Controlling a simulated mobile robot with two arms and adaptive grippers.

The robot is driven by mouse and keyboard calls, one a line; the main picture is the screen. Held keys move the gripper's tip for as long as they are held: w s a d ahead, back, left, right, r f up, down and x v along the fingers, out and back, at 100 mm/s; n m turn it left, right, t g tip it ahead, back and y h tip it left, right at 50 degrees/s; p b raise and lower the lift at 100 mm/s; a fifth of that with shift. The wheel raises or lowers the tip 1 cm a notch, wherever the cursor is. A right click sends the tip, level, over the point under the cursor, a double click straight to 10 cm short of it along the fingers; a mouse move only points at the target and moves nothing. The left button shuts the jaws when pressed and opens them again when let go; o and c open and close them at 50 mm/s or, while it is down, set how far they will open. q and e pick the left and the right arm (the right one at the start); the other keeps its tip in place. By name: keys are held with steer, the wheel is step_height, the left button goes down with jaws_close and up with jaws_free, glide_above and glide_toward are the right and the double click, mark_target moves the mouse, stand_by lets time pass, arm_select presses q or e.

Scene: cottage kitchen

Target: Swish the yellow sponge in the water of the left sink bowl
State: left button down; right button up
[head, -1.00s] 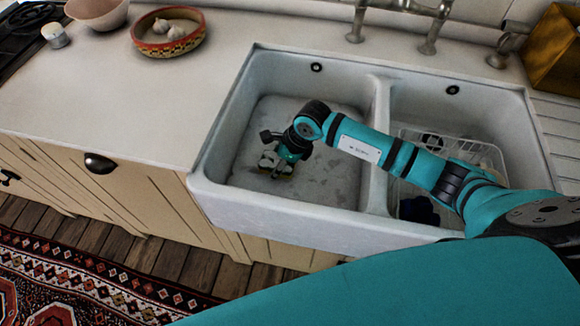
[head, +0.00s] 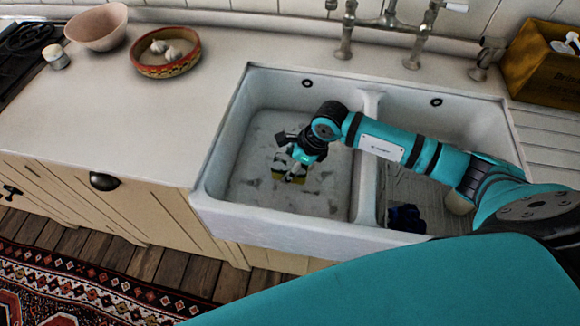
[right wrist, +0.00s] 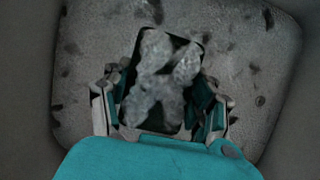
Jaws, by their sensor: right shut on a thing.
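My right gripper (head: 294,170) reaches down into the left sink bowl (head: 238,120) and is shut on the yellow sponge (head: 281,179). Only small yellow edges of the sponge show below the fingers in the head view. In the right wrist view the gripper's fingers (right wrist: 160,108) stand on both sides of a dark block, with pale grey blotches over it; its yellow does not show there. The bowl's floor has pale and dark patches, and the water's surface is hard to make out. My left gripper is not in view.
The right sink bowl (head: 465,115) lies beyond a divider (head: 365,185), partly under my arm, with a dark blue item (head: 406,217) in it. Taps (head: 415,45) stand behind. A garlic bowl (head: 143,65) and a pink bowl (head: 97,27) sit on the left counter.

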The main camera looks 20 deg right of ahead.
step_height(320, 180, up, 14)
steer(key=p, duration=0.8)
steer(key=shift+r, duration=0.15)
stand_by(0.4)
